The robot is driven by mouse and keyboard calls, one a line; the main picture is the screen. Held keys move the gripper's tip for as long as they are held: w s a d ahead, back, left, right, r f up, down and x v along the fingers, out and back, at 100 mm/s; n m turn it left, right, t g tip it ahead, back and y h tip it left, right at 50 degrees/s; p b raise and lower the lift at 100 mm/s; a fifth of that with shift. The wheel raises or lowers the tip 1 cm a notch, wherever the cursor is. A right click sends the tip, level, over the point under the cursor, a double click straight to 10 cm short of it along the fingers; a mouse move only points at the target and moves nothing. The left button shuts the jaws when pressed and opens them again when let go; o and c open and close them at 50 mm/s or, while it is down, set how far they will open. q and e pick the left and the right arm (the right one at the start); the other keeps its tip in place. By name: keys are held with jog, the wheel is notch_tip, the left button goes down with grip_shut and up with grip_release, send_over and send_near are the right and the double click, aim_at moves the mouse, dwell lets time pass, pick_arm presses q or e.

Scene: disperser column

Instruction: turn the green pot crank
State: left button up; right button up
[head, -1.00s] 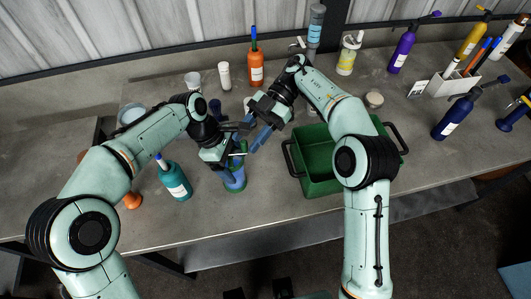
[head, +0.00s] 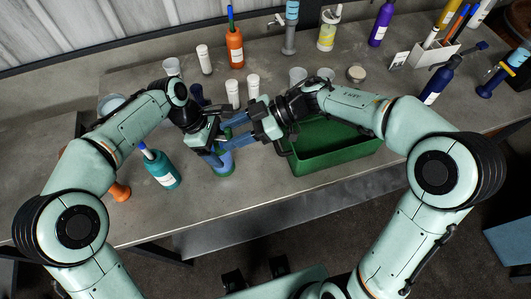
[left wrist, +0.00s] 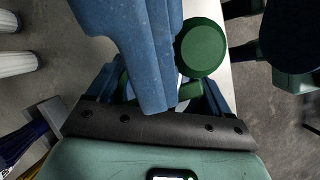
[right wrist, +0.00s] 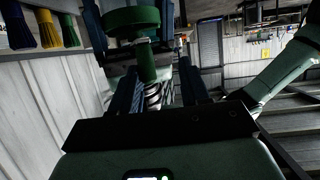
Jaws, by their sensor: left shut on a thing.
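My left gripper is shut on the pot's body. The green crank shows as a round green disc (left wrist: 200,47) in the left wrist view, partly behind a blue finger of my right gripper. In the right wrist view, the crank's green handle (right wrist: 147,62) lies between the two spread fingers of my right gripper (right wrist: 152,85). My right gripper (head: 234,131) is open, with its fingers pointing left over the pot. I cannot tell whether either finger touches the handle.
A green bin (head: 333,150) stands just right of the pot. A teal bottle (head: 163,172) is close on the left. White containers (head: 233,93) and an orange bottle (head: 235,50) stand behind. The bench's front edge is clear.

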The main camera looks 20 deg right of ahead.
jog(key=a+m+t+h, duration=0.1)
jog(key=m+t, duration=0.1)
jog(key=s+a+m+t+h, duration=0.1)
jog(key=m+t, duration=0.2)
jog(key=s+a+m+t+h, duration=0.1)
jog(key=m+t+h, duration=0.1)
jog(key=m+t, duration=0.1)
jog(key=shift+s+a, duration=0.15)
jog(key=shift+s, duration=0.05)
jog(key=shift+t, duration=0.3)
jog(key=v, duration=1.2)
jog(key=shift+a, duration=0.15)
jog(key=shift+r, duration=0.1)
